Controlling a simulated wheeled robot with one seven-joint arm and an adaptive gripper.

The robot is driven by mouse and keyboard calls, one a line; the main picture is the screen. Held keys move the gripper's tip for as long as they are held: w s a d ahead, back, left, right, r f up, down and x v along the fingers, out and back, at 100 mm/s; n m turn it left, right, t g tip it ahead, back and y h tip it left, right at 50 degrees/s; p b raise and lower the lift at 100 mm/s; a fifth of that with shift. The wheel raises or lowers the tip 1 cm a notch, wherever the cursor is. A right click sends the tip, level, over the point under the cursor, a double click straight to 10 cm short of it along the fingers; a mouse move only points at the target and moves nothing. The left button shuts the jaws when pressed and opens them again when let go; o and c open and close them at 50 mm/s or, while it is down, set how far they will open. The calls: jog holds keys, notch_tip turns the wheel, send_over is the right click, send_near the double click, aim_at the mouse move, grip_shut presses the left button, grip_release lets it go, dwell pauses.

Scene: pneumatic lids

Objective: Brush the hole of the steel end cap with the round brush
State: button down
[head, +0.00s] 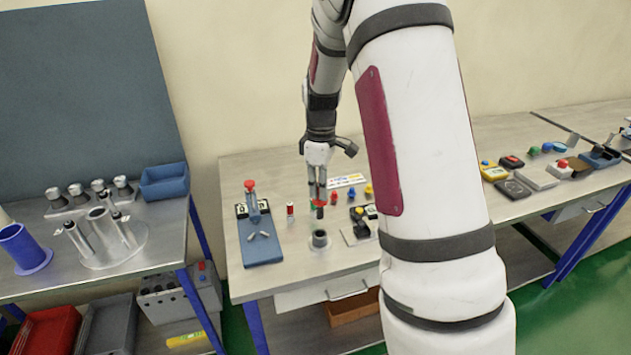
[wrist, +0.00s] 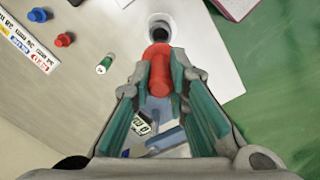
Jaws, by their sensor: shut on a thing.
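My gripper (head: 317,188) is shut on the round brush (head: 319,209), which hangs about upright with its dark end down. In the wrist view the red handle of the brush (wrist: 158,66) sits between the fingers of my gripper (wrist: 165,76). The steel end cap (head: 320,240) stands on a pale sheet on the table, below the brush, and there is a gap between them in the head view. In the wrist view the end cap (wrist: 152,20) shows just beyond the red handle, with its dark hole upward. The handle hides part of the brush there.
A blue fixture plate (head: 262,250) with a red-topped part stands left of the end cap. Red and blue knobs (head: 350,194) and a label strip (head: 346,181) lie behind. The table's front edge is near the cap.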

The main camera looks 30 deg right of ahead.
aim_at(320, 210)
jog(key=shift+f+b, duration=0.55)
jog(key=shift+f, duration=1.9)
jog(key=shift+f, duration=0.25)
jog(key=shift+f, duration=0.4)
jog(key=shift+f, duration=0.1)
jog(key=shift+f, duration=0.9)
jog(key=shift+r, duration=0.15)
